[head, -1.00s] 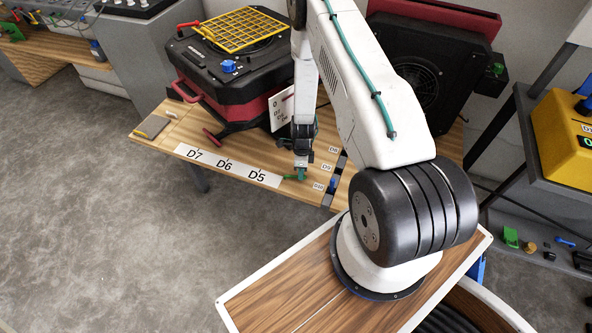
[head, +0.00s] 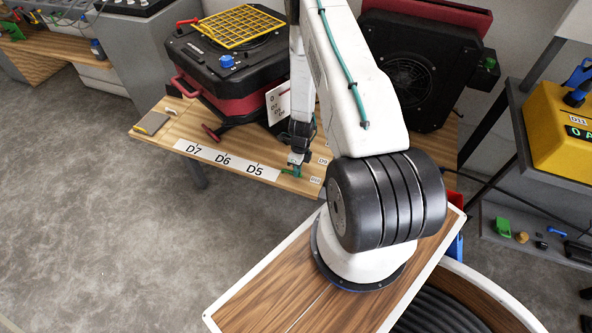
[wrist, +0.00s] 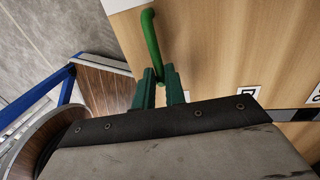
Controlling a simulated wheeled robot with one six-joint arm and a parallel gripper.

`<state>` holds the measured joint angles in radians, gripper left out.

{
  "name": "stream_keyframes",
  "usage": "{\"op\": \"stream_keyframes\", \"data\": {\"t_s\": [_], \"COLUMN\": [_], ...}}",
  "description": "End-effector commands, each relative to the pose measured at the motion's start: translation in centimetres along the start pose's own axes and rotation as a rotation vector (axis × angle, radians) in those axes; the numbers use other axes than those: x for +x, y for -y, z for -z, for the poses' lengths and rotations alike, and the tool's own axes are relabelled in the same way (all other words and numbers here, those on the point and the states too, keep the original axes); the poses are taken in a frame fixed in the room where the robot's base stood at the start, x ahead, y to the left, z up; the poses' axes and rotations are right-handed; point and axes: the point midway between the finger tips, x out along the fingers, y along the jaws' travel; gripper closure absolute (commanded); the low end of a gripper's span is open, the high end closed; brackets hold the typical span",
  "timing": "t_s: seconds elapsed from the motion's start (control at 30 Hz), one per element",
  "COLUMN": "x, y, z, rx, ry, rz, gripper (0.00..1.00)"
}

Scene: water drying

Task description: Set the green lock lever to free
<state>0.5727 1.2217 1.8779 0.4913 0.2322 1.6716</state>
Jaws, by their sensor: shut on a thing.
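The green lock lever (wrist: 150,38) is a curved green bar by the front edge of the wooden table; it shows small in the head view (head: 289,172). My gripper (wrist: 160,84) has green fingertips, shut on the lever's near end in the wrist view. In the head view my gripper (head: 297,167) points down at the table edge, just right of the D5 label. The fingertips hide part of the lever. I cannot read any free or locked mark beside it.
A white strip labelled D7, D6, D5 (head: 223,161) lies along the table edge on the left. A black and red machine with a yellow grille (head: 232,27) stands behind. A black fan unit (head: 410,78) stands at the back right. The grey floor at left is clear.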

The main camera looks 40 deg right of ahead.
Motion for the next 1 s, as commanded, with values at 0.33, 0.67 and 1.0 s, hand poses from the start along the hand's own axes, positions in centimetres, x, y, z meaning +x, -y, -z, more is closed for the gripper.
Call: {"op": "stream_keyframes", "data": {"t_s": [0.33, 0.67, 1.0], "x": [0.0, -2.6, -7.4], "y": [-0.1, 0.0, 0.0], "z": [0.0, -0.1, -0.1], "rx": [-0.001, -0.002, -0.001], "ry": [0.0, 0.002, 0.0], "rz": [-0.001, 0.003, 0.0], "gripper": [0.66, 0.66, 0.66]}}
